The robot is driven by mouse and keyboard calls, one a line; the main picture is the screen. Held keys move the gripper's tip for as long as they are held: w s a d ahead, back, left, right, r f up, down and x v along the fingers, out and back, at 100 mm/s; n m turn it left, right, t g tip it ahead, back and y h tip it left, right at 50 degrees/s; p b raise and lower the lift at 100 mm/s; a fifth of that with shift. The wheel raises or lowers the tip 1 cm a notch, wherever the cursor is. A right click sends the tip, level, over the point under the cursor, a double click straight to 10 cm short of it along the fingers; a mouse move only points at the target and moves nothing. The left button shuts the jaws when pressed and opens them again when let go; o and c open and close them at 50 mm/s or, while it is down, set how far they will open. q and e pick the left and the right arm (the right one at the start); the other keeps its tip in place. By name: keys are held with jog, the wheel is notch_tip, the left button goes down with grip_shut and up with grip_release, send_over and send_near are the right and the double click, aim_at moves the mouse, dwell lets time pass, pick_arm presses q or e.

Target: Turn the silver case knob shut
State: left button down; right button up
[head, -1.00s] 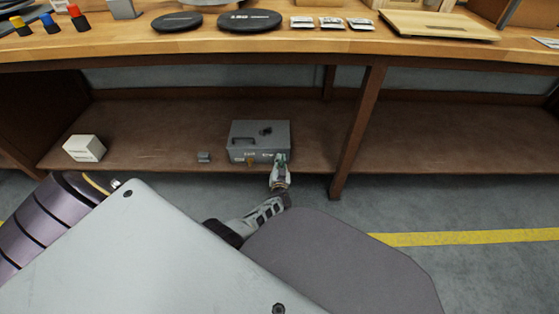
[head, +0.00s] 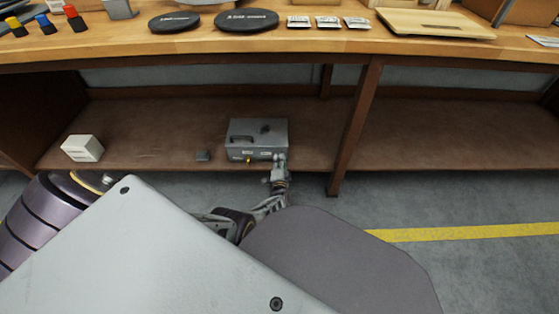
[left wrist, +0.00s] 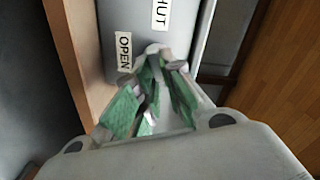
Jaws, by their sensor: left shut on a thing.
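The silver case (head: 258,130) sits on the lower shelf, with a dark handle on top and small labels on its front. My left gripper (head: 281,158) is at the right end of the case's front face. In the left wrist view its green-padded fingers (left wrist: 155,62) are closed together at the case front (left wrist: 181,25), beside the OPEN label (left wrist: 124,52) and a label reading "HUT", its start cut off. The fingers are shut on the knob, which they mostly hide. My right gripper is not in view.
A small brass-coloured part (head: 248,160) shows on the case front, left of the gripper. A table leg (head: 355,130) is close on the right.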

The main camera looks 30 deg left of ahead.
pick_arm(q)
jog(key=shift+f+m, duration=0.15)
jog(key=shift+m, duration=0.85)
jog(key=shift+f+m, duration=0.1)
jog(key=shift+m, duration=0.9)
jog(key=c, duration=1.5)
grip_release()
jog(key=shift+n, duration=0.3)
